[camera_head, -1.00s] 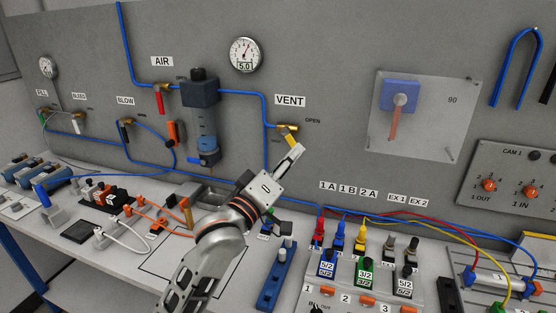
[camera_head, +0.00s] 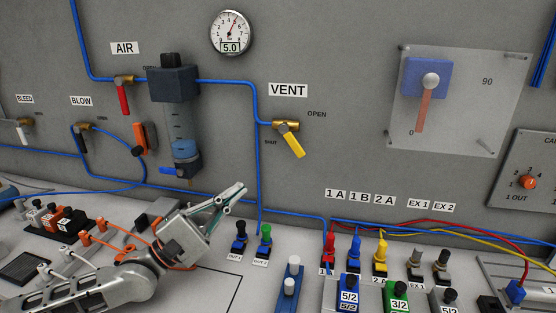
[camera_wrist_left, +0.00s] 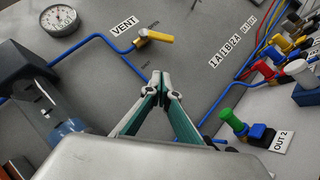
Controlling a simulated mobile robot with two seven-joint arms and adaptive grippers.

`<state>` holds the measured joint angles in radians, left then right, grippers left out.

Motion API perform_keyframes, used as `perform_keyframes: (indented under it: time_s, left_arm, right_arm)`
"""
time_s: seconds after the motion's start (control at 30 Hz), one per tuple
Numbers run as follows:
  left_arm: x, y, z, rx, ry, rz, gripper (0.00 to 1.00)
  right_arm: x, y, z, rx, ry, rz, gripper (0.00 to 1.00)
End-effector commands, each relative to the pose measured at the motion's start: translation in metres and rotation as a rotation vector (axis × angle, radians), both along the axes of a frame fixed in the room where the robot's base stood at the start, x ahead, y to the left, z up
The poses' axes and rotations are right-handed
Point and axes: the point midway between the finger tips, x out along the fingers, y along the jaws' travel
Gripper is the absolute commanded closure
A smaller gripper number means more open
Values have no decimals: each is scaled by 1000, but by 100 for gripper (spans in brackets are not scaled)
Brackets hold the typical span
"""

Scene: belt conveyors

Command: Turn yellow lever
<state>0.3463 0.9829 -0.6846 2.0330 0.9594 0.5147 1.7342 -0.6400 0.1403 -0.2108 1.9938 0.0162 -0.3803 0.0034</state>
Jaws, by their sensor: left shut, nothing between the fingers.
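The yellow lever (camera_head: 291,143) is on a brass valve on the grey wall panel under the VENT label (camera_head: 288,90). Its handle slants down and to the right, between the SHUT and OPEN marks. It also shows in the left wrist view (camera_wrist_left: 158,37), beyond the fingertips. My left gripper (camera_head: 242,188) is below and to the left of the lever, apart from it, pointing up and right. In the left wrist view its fingertips (camera_wrist_left: 161,78) meet with nothing between them. My right gripper is not in view.
A blue hose (camera_head: 256,160) runs down the panel left of the valve. A filter unit (camera_head: 178,120) and a red AIR lever (camera_head: 124,98) are further left. Green (camera_head: 265,234) and dark fittings stand on the bench below. The panel around the lever is clear.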

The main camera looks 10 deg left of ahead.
Motion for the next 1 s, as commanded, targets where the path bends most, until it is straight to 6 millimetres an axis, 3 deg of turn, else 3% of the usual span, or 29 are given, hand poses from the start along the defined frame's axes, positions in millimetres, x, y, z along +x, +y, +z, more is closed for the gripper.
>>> perform_keyframes:
  time_s: [0.5, 0.7, 1.0]
  left_arm:
    - [67, -56, 43, 2, -8, 0, 100]
    - [65, -77, 59, 1, -5, -1, 100]
    - [65, -86, 62, 5, -3, 1, 100]
  right_arm:
    - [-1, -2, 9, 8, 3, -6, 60]
    - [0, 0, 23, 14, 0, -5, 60]
    - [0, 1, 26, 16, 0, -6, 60]
